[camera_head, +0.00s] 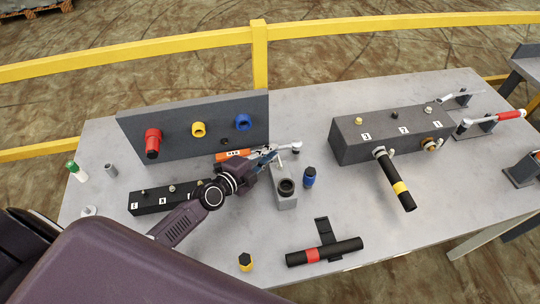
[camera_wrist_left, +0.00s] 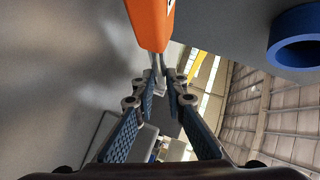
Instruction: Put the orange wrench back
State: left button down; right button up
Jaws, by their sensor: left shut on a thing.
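The orange wrench (camera_head: 236,154) has an orange handle and a silver shaft and head, pointing right over the table. My left gripper (camera_head: 268,160) is shut on it, around the shaft by the handle's end. In the left wrist view the orange handle (camera_wrist_left: 151,22) comes down from the top, and its silver shaft runs between the fingertips of my left gripper (camera_wrist_left: 160,86). The fingers partly hide the shaft. My right gripper is not in view.
A grey panel (camera_head: 180,138) with red, yellow and blue sockets stands behind the wrench. A grey block (camera_head: 285,200) and a blue-black cap (camera_head: 309,178) are close by. A red-handled wrench (camera_head: 510,115) rests on a stand (camera_head: 470,132) at the right.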

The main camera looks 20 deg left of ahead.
pick_arm(q)
jog(key=c, duration=2)
grip_release()
jog(key=shift+o, duration=0.2)
jog(key=shift+s, duration=0.1)
jog(key=b+v, duration=0.1)
jog(key=v, duration=0.9)
jog(key=shift+s+a+r, duration=0.15)
jog(key=shift+s, duration=0.2)
jog(key=shift+s+a+r, duration=0.15)
jog(key=shift+s+r, duration=0.1)
jog(key=shift+s, duration=0.25)
